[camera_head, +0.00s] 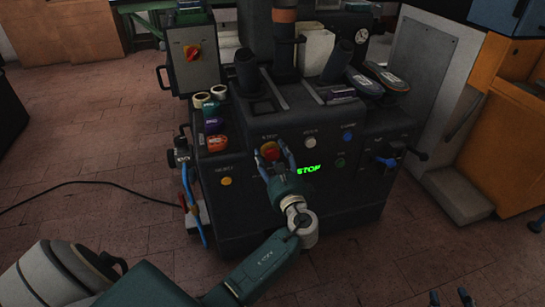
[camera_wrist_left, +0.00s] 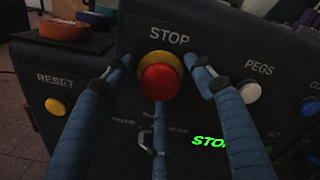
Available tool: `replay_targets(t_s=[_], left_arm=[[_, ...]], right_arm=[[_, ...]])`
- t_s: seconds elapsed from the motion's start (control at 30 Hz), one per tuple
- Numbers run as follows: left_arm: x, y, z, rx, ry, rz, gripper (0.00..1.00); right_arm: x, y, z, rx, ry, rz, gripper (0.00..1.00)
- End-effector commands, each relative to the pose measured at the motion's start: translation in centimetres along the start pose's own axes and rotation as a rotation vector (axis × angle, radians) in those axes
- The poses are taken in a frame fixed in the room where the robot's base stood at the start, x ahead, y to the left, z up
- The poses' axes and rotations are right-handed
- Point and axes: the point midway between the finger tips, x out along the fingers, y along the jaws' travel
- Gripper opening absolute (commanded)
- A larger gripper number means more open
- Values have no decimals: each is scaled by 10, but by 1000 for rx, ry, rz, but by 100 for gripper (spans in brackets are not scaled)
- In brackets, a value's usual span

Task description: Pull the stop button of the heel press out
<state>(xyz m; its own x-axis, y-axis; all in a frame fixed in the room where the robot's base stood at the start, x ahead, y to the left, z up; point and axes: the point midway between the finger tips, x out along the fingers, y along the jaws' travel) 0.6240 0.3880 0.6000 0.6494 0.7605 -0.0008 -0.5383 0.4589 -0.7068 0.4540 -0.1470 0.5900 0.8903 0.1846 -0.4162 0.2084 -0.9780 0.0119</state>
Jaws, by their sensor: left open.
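The heel press (camera_head: 290,185) is a dark machine in the middle of the head view. Its stop button (camera_head: 269,150) sits on the front panel, and it shows in the left wrist view as a red cap (camera_wrist_left: 159,83) on a yellow collar below the word STOP. My left gripper (camera_head: 271,157) is open in front of the button. In the left wrist view the left gripper's (camera_wrist_left: 160,75) blue fingers stand on either side of the button and below it, with gaps visible around the cap. My right gripper (camera_head: 451,298) shows only as fingertips at the bottom edge of the head view.
A yellow reset button (camera_wrist_left: 56,107) is left of the stop button, and a white pegs button (camera_wrist_left: 249,92) is right of it. Green lit STOP text (camera_head: 308,169) glows on the panel. Colored rolls (camera_head: 213,125) sit at the press's left. A cable (camera_head: 90,184) lies on the floor.

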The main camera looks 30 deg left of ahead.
Motion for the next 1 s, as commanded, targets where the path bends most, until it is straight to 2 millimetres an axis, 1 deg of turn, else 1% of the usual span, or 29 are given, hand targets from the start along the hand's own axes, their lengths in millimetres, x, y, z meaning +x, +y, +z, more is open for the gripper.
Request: replay_targets(t_s=[0.17, 0.27, 0.4, 0.43, 0.47, 0.63, 0.83, 0.9, 1.0], left_arm=[[0, 0, 0, 0, 0, 0, 55], [0, 0, 0, 0, 0, 0, 37], [0, 0, 0, 0, 0, 0, 9], [0, 0, 0, 0, 0, 0, 3], [0, 0, 0, 0, 0, 0, 0], [-2, 0, 0, 0, 0, 0, 0], [-9, -1, 1, 0, 0, 0, 0], [-11, 0, 1, 1, 0, 0, 0], [-13, 0, 0, 1, 0, 1, 0]], right_arm=[[0, 0, 0, 0, 0, 0, 36], [0, 0, 0, 0, 0, 0, 36], [0, 0, 0, 0, -1, 0, 36], [0, 0, 0, 0, -1, 0, 36], [0, 0, 0, 0, -1, 0, 36], [-1, 0, 2, 0, -12, 0, 36], [-11, 6, 40, 1, -174, 11, 36], [-14, 7, 49, 2, -211, 13, 36], [-16, 7, 55, 2, -236, 15, 36]])
